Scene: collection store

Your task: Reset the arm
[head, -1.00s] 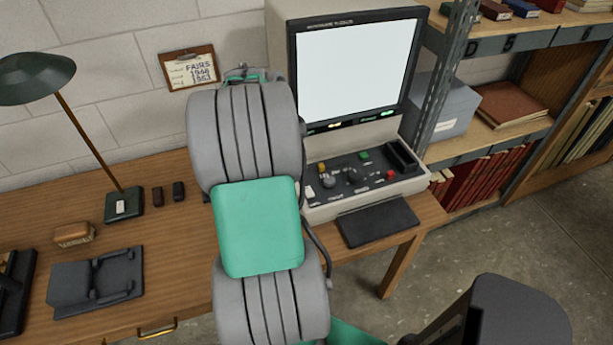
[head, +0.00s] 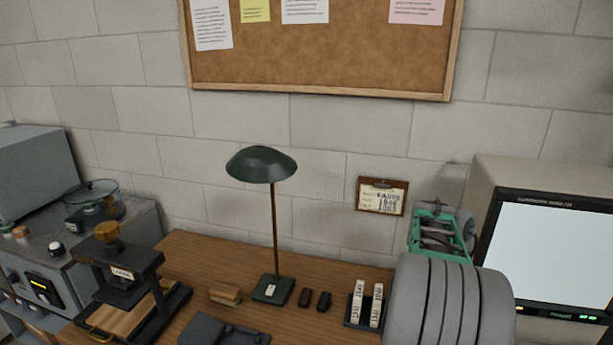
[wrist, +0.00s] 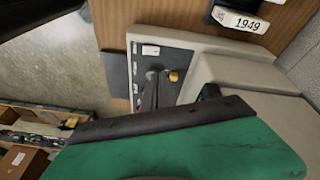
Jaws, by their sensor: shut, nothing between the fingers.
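My gripper (wrist: 150,94) shows in the wrist view as dark fingers beyond the dark edge of the green hand. It is shut and empty. Behind it lies the control panel (wrist: 179,57) of the beige reader machine, with a yellow knob beside the fingers. I cannot tell whether they touch the panel. In the head view my arm rises at the lower right, between the desk lamp and the screen (head: 556,255). Its green and grey far section is near the wall, and the fingertips cannot be made out there.
The wooden desk (head: 205,258) carries a green lamp (head: 261,165), a brush (head: 225,295), a black stand with two white labelled boxes (head: 367,304), and a dark press (head: 120,275). A small clipboard (head: 382,196) and a corkboard (head: 320,45) hang on the wall.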

